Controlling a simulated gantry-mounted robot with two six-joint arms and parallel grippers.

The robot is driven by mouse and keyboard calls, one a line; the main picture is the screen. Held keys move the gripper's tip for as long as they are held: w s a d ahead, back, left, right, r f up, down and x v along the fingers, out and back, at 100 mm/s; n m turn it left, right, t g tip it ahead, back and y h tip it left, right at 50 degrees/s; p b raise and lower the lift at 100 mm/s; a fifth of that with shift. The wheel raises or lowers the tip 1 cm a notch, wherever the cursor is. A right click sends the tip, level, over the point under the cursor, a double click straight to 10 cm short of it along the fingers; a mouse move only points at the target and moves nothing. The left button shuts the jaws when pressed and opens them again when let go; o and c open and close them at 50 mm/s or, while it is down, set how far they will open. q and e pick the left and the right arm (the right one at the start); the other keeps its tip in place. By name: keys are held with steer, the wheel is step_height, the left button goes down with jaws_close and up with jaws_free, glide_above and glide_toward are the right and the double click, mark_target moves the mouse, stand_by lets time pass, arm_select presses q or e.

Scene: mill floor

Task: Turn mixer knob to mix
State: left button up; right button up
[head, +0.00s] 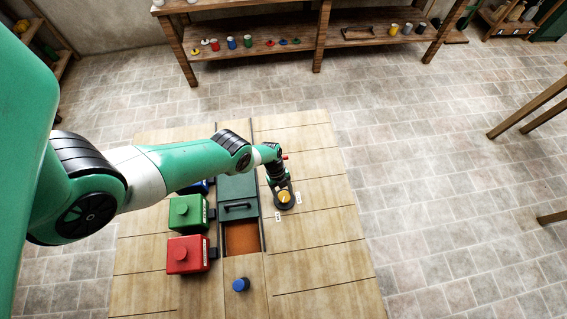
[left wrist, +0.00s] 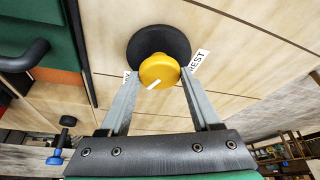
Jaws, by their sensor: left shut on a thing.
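The mixer knob (head: 284,197) is yellow and sits on a black round base on the wooden table, right of the green lid. In the left wrist view, the knob (left wrist: 159,68) carries a white mark that points to the lower left. A white label reading REST (left wrist: 197,61) lies to its right. Another label (left wrist: 127,76) at its left is mostly hidden behind a finger. My left gripper (left wrist: 160,76) reaches down over the knob, with one finger on each side, shut on it. My right gripper is in neither view.
A green box (head: 188,211), a red box (head: 187,254) and a partly hidden blue box stand left of the dark green lid (head: 238,187). An open brown recess (head: 242,238) and a blue knob (head: 240,285) lie nearer. The table's right side is clear.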

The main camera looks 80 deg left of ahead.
arm_select(q)
steer(key=o, duration=1.4)
